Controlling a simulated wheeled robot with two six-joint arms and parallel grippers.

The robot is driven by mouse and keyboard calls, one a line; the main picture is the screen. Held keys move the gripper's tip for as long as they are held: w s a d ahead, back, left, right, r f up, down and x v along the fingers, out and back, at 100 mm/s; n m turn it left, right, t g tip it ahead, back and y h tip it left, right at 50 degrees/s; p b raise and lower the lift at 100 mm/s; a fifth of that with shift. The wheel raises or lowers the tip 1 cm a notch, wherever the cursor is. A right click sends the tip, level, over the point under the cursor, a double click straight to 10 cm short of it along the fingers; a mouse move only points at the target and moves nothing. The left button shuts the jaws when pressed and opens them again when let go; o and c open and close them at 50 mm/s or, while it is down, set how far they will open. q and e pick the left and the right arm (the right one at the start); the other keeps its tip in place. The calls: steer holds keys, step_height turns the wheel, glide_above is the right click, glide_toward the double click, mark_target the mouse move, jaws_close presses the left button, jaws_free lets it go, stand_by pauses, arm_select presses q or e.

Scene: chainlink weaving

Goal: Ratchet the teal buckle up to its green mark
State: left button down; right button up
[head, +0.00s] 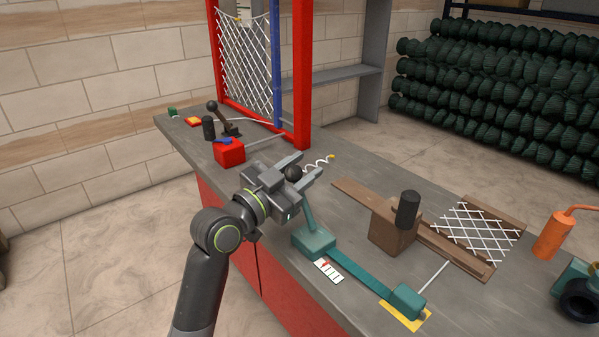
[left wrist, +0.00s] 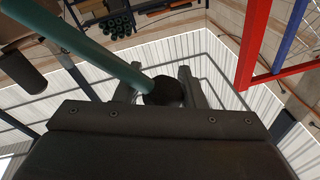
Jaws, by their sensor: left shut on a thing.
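The teal buckle (head: 314,243) sits on the grey bench, with its teal lever (head: 308,213) standing up steeply. The lever ends in a black ball knob (head: 293,172). My left gripper (head: 304,168) is shut on this knob. In the left wrist view the knob (left wrist: 165,91) lies between the fingers, and the teal lever (left wrist: 90,45) runs off to the upper left. A teal strap (head: 357,272) runs from the buckle to a teal block (head: 407,301). A white scale card (head: 328,271) with a small red mark lies beside the buckle; I cannot make out a green mark.
A wooden block with a black cylinder (head: 408,210) and a white mesh panel (head: 478,232) stand right of the lever. A red frame (head: 303,80) with netting rises behind. A red block (head: 229,152) and an orange bottle (head: 553,236) also stand on the bench (head: 345,165).

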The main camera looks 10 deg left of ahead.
arm_select(q)
steer(key=shift+f, duration=0.2)
steer(key=c, duration=1)
jaws_free()
steer(key=shift+a+r, duration=0.1)
steer(key=p+v, duration=0.1)
steer(key=v, duration=1.6)
steer(key=shift+s, duration=0.2)
arm_select(e)
steer(key=shift+s+d+f+g, duration=0.1)
steer(key=shift+d+f+g, duration=0.15)
steer(key=shift+f, duration=0.5)
